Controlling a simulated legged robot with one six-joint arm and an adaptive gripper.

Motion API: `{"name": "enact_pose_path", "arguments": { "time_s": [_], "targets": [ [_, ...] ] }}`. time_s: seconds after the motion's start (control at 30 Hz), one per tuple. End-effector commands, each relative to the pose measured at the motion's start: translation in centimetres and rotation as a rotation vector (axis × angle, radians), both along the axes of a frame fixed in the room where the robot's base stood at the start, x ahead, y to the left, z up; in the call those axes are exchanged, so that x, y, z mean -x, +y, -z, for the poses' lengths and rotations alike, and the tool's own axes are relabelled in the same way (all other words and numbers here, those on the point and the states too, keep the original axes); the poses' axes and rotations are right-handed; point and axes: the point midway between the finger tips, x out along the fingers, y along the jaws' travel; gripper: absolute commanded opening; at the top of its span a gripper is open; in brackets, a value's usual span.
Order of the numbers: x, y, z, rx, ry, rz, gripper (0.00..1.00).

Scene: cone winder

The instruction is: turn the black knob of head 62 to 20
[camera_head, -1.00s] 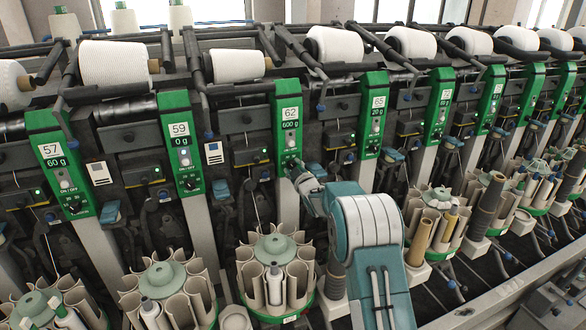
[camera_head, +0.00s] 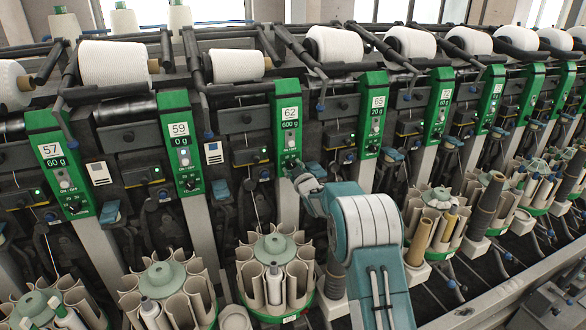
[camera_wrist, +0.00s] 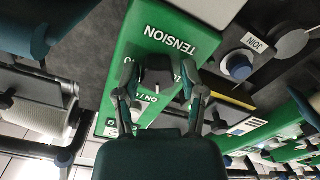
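The black knob (camera_wrist: 157,78) sits under the upside-down TENSION label in the wrist view. My gripper (camera_wrist: 160,72) is at this panel, with one dark finger on each side of the knob. The fingers stand apart, and small gaps seem to show between them and the knob. In the head view my wrist covers the panel's lower end.
The panels of head 59 (camera_head: 181,140) and head 65 (camera_head: 374,115) stand on either side. In the wrist view, a blue-tipped button (camera_wrist: 237,65) marked JOIN is right of the panel. Bobbin magazines (camera_head: 275,270) stand below the heads.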

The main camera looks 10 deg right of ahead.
Motion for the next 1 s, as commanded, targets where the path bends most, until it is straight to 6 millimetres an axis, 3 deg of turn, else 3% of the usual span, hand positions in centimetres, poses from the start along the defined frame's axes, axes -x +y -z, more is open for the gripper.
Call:
{"name": "enact_pose_path", "arguments": {
  "time_s": [0.47, 0.67, 1.0],
  "targets": [
    [0.4, -0.2, -0.2, -0.001, -0.003, 0.001, 0.76],
    [2.6, -0.6, -0.2, 0.001, -0.001, 0.002, 0.76],
    [8.0, -1.6, -0.1, 0.001, 0.0, 0.002, 0.76]
  ]
}}
